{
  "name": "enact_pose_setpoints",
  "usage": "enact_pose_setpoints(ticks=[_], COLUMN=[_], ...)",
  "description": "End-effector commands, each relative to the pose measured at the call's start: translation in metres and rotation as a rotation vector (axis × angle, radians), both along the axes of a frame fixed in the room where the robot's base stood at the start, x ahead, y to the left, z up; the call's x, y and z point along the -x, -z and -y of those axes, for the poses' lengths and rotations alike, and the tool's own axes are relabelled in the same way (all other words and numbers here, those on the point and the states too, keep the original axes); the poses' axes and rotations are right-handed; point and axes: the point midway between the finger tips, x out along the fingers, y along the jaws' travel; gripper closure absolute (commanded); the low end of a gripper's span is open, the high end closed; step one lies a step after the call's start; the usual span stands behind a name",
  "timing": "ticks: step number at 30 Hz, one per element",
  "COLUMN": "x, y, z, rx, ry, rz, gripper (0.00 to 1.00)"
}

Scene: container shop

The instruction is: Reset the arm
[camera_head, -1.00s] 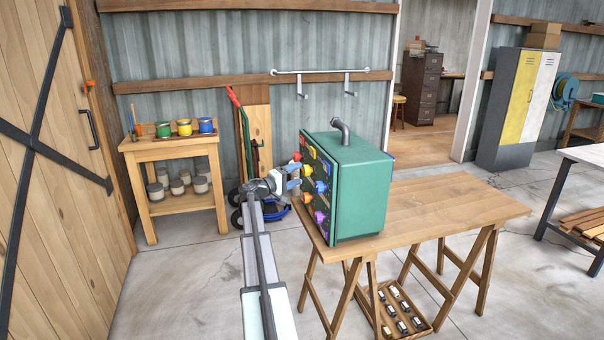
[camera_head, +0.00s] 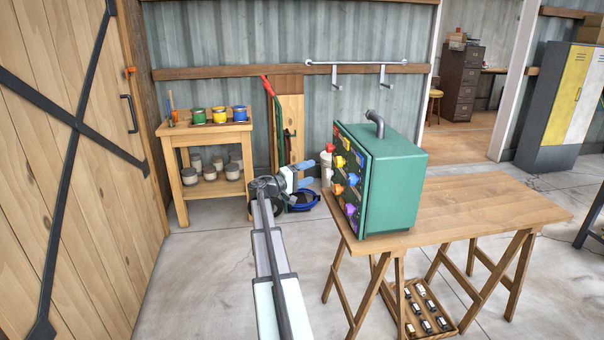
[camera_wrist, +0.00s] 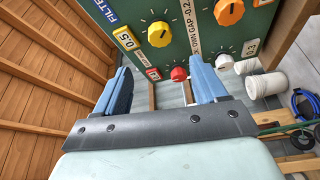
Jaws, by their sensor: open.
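My gripper (camera_head: 305,182) is at the end of my arm, to the left of the green box with knobs (camera_head: 396,190). Its blue fingers are apart and empty in the wrist view (camera_wrist: 160,88). In that view the box's panel (camera_wrist: 208,30) lies beyond the fingertips, with a yellow knob (camera_wrist: 160,34), an orange knob (camera_wrist: 229,12) and a red knob (camera_wrist: 179,74). The red knob shows between the fingers. In the head view a gap shows between fingers and box.
The box stands on a wooden trestle table (camera_head: 480,205), which has free room on its right. A wooden stand with coloured pots (camera_head: 205,130) is at the back left. A wooden door (camera_head: 70,200) fills the left.

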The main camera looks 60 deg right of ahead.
Motion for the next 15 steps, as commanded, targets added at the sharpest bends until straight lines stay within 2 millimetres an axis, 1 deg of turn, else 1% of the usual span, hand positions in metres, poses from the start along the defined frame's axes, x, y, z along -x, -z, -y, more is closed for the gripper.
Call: enact_pose_setpoints(ticks=[8,12,15], x=[0.0001,0.0004,0.0011], y=[0.0,0.0,0.0099], z=[0.0002,0.0002,0.0003], rx=[0.0,-0.013,-0.06], ry=[0.0,0.003,0.007], rz=[-0.001,-0.029,-0.015], gripper=[0.29,0.29,0.29])
